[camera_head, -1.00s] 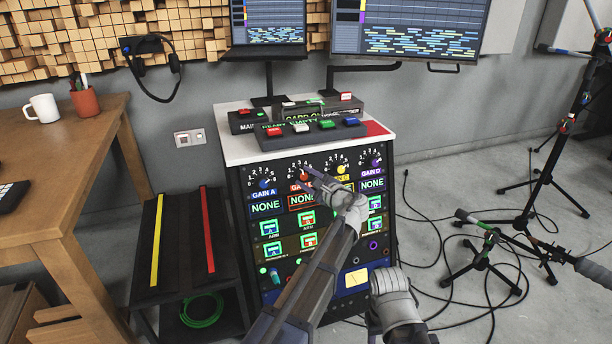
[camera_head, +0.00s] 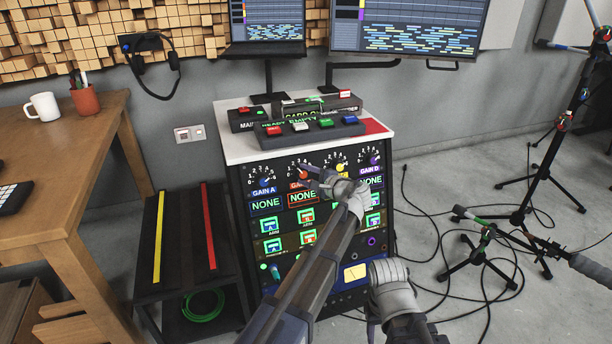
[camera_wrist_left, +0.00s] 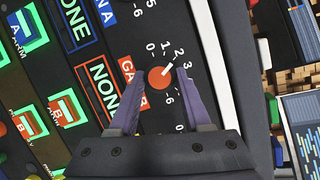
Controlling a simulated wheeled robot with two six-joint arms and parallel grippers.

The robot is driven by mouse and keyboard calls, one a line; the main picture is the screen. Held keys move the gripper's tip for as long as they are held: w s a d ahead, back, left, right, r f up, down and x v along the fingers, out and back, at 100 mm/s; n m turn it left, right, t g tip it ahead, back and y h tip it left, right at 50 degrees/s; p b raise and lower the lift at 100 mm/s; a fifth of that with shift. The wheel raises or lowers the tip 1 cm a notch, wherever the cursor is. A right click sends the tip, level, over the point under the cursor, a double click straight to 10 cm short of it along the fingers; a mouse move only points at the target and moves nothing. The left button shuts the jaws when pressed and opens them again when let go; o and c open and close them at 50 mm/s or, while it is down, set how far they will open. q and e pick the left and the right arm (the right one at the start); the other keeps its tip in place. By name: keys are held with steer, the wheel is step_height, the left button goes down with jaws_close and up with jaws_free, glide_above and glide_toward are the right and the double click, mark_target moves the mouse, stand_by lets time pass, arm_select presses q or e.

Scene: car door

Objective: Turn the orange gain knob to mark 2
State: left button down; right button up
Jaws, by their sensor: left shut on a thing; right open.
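The orange gain knob (camera_wrist_left: 160,78) is on the upright front panel of the rack, second dial from the left. In the wrist view its white pointer points up-right, roughly at mark 2 (camera_wrist_left: 179,52). My left gripper (camera_head: 306,173) is at this knob; in the wrist view its two purple fingers (camera_wrist_left: 161,78) stand on either side of the knob, shut on it. In the head view the fingers partly hide the knob and its dial. My right gripper (camera_head: 373,312) is low in front of the rack, away from the panel; its fingers are mostly hidden.
The panel carries a blue knob (camera_head: 265,181), a yellow knob (camera_head: 340,168) and a purple knob (camera_head: 374,160), with lit buttons below. A button box (camera_head: 310,131) sits on the rack top. A low black shelf (camera_head: 180,286) stands left; microphone stands and cables are right.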

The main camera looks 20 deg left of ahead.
arm_select(q)
steer(key=shift+c, duration=1.8)
jaws_free()
steer(key=shift+s, duration=0.1)
steer(key=p+v, duration=0.1)
steer(key=v, duration=0.6)
steer(key=shift+s+d+p, duration=0.2)
steer(key=shift+d+p, duration=0.1)
steer(key=shift+p, duration=0.1)
steer(key=shift+r, duration=0.1)
